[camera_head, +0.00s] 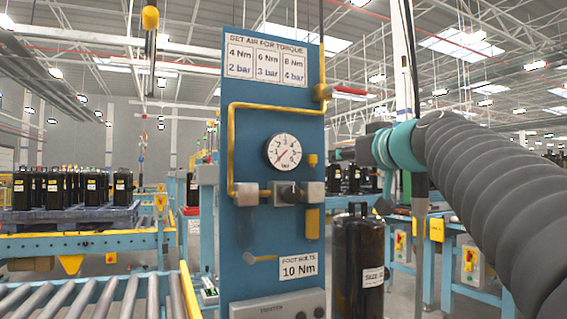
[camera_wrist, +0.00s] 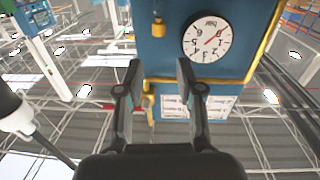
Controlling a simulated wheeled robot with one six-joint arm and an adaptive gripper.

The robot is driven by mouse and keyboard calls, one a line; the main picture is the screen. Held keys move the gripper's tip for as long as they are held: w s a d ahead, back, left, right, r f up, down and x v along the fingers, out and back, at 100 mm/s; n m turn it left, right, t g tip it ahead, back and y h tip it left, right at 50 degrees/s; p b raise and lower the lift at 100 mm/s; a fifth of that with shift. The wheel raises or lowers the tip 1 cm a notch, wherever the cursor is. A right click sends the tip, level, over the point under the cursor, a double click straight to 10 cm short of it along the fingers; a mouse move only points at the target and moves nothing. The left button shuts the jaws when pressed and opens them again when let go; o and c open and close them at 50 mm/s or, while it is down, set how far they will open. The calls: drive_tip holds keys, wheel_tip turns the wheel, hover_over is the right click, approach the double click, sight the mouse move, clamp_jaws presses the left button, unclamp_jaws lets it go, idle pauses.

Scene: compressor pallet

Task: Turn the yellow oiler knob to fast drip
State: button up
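The small yellow oiler knob (camera_head: 312,160) is on the right side of the blue panel (camera_head: 240,135), right of the gauge and above a grey block. In the wrist view, which is turned over, the yellow knob (camera_wrist: 158,28) shows at the top, beyond and between my fingertips. My gripper (camera_head: 342,155) is at the panel's right edge, near the knob in the head view. In the wrist view my gripper (camera_wrist: 159,72) is open, with nothing between its fingers. The knob's setting marks cannot be read.
A round gauge (camera_head: 283,152), yellow pipe (camera_head: 231,140) and black regulator knob (camera_head: 290,193) are on the panel close by. A red-handled valve (camera_head: 350,91) juts out above my gripper. A black compressor (camera_head: 358,255) stands below my arm. A roller conveyor (camera_head: 95,300) is at left.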

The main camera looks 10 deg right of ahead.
sight(314, 157)
drive_tip(key=p+x, duration=0.1)
drive_tip(key=x, duration=0.3)
drive_tip(key=p+x, duration=0.1)
drive_tip(key=x, duration=0.4)
drive_tip(key=r+p+x, duration=0.1)
drive_tip(key=p+x, duration=0.1)
drive_tip(key=x, duration=0.2)
drive_tip(key=shift+w, duration=0.4)
drive_tip(key=shift+f, duration=0.1)
clamp_jaws()
